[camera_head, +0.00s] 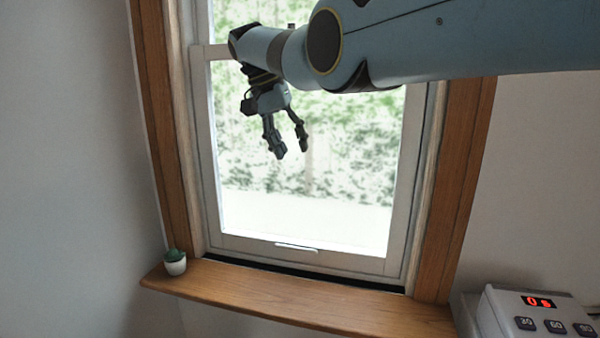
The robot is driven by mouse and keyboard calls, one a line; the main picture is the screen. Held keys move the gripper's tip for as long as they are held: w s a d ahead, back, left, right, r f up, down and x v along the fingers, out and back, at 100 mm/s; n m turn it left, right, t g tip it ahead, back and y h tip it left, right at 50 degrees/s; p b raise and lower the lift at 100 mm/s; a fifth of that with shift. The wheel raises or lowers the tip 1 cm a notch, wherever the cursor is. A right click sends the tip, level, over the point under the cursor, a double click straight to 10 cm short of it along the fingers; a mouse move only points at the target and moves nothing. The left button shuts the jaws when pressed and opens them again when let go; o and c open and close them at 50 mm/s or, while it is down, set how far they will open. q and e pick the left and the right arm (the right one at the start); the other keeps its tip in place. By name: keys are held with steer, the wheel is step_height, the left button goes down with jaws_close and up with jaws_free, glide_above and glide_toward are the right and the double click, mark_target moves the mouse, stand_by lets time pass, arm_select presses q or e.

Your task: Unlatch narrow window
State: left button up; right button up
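A narrow window with a white sash (330,258) stands in a brown wooden frame (458,200). A pale pull handle (297,247) sits on the bottom rail of the sash. The meeting rail (217,52) shows at the upper left; the rest of it is behind my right arm, and no latch can be made out. My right arm comes in from the upper right, across the window. My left gripper is not in view.
A wooden sill (290,298) runs below the window. A small potted cactus (175,263) stands at its left end. A grey timer box (500,315) with a red display and dark buttons is at the lower right. Bare walls flank the window.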

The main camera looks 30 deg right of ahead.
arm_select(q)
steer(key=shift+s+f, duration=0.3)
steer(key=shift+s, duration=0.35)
arm_select(e)
steer(key=shift+s+f, duration=0.4)
steer(key=shift+f, duration=0.4)
steer(key=shift+s+f, duration=0.45)
steer(key=shift+f, duration=0.35)
steer(key=shift+s+f, duration=0.4)
steer(key=shift+f, duration=0.4)
